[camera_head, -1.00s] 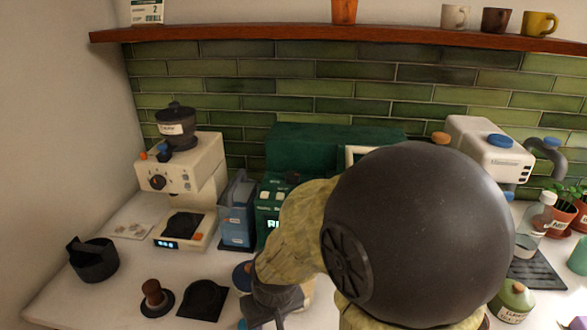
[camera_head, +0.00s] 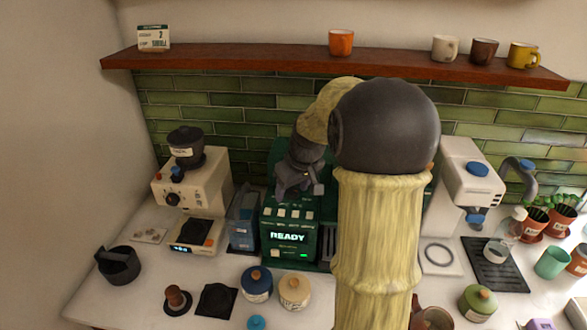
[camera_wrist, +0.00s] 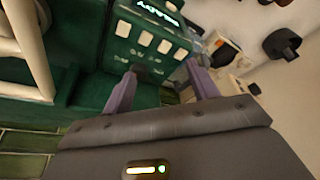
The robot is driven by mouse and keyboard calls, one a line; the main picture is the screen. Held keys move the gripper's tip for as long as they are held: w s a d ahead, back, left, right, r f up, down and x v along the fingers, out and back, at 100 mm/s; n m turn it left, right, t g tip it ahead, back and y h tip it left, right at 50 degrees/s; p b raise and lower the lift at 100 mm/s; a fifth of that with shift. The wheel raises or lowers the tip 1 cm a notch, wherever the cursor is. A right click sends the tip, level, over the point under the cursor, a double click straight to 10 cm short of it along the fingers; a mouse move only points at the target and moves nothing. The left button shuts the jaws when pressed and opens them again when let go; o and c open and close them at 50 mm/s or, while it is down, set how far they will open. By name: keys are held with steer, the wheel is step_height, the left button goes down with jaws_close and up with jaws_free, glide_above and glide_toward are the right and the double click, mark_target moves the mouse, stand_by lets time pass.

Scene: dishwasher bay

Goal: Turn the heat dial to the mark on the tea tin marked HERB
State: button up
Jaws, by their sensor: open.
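My gripper (camera_head: 298,188) is open and empty, above the top of the green machine (camera_head: 291,247), whose screen reads READY. In the wrist view, my two purple fingers (camera_wrist: 163,84) stand apart, with the machine's row of pale buttons (camera_wrist: 146,38) beyond them, seen upside down. A blue tin (camera_head: 257,284), a cream tin (camera_head: 294,291) and a green tin (camera_head: 478,302) stand on the counter. Their labels are too small to read, so I cannot tell which says HERB. I cannot pick out the heat dial for certain; my arm hides part of the machine.
A cream grinder (camera_head: 190,186) with a dark knob stands left of the machine, beside a blue container (camera_head: 243,222). A white dispenser (camera_head: 470,175) stands at right. A wooden shelf (camera_head: 260,55) with cups runs above. A black tamper (camera_head: 177,300) and dark mat (camera_head: 216,299) lie in front.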

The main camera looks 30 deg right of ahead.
mark_target(292, 190)
steer(key=w+d+r+p, duration=0.3)
steer(key=d+r, duration=0.3)
steer(key=r, duration=0.1)
steer(key=shift+r+n+t, duration=0.2)
steer(key=shift+n+t, duration=0.1)
steer(key=shift+t, duration=0.1)
steer(key=shift+d, duration=0.1)
steer(key=p+x, duration=0.3)
steer(key=x, duration=0.5)
steer(key=p+x, duration=0.3)
steer(key=x, duration=0.6)
steer(key=shift+a+f, duration=0.2)
steer(key=shift+f, duration=0.05)
steer(key=shift+s, duration=0.1)
steer(key=c, duration=1)
